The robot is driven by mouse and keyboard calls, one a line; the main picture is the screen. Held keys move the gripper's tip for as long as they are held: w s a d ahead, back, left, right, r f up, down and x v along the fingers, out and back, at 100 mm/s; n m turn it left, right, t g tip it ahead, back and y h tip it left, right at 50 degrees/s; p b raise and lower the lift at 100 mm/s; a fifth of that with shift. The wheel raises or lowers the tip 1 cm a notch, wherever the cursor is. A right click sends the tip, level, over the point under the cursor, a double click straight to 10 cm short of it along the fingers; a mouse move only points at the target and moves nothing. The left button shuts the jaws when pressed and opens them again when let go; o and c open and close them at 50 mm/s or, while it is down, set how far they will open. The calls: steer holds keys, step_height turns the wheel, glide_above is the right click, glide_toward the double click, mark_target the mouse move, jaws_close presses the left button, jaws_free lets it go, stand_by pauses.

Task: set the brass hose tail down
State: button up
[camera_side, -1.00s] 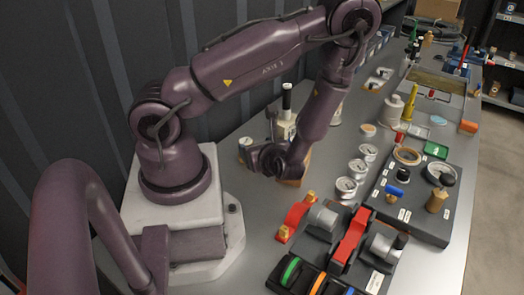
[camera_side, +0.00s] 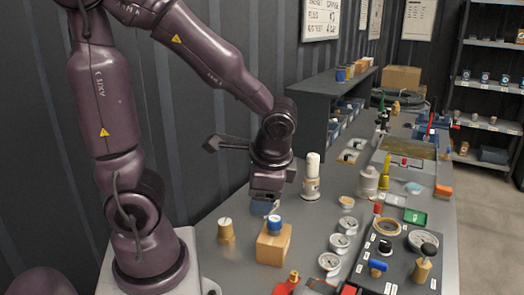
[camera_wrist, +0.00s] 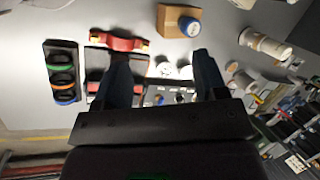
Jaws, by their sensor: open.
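My gripper (camera_side: 266,207) points down just above a wooden block (camera_side: 273,245) with a blue-and-white cap on top. In the wrist view its two dark fingers (camera_wrist: 160,58) are spread, with nothing held between them. A brass-coloured fitting (camera_side: 422,272), which looks like the hose tail, stands upright on the dark board (camera_side: 395,287), well to the right of my gripper. A dark knob shows just behind it. I cannot tell the fitting clearly in the wrist view.
A tan cylinder (camera_side: 226,230) stands left of the block, and a white-topped cylinder (camera_side: 312,178) behind it. Several gauges (camera_side: 339,246) line the bench to the right.

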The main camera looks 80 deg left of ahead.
steer(key=s+d+r+n+t+h, duration=0.1)
steer(key=d+r+n+t+h, duration=0.2)
steer(key=r, duration=0.7)
steer(key=d+t+h, duration=0.1)
steer(key=d+t, duration=0.1)
steer(key=t, duration=0.1)
steer(key=shift+s+d+r, duration=0.15)
steer(key=shift+r, duration=0.1)
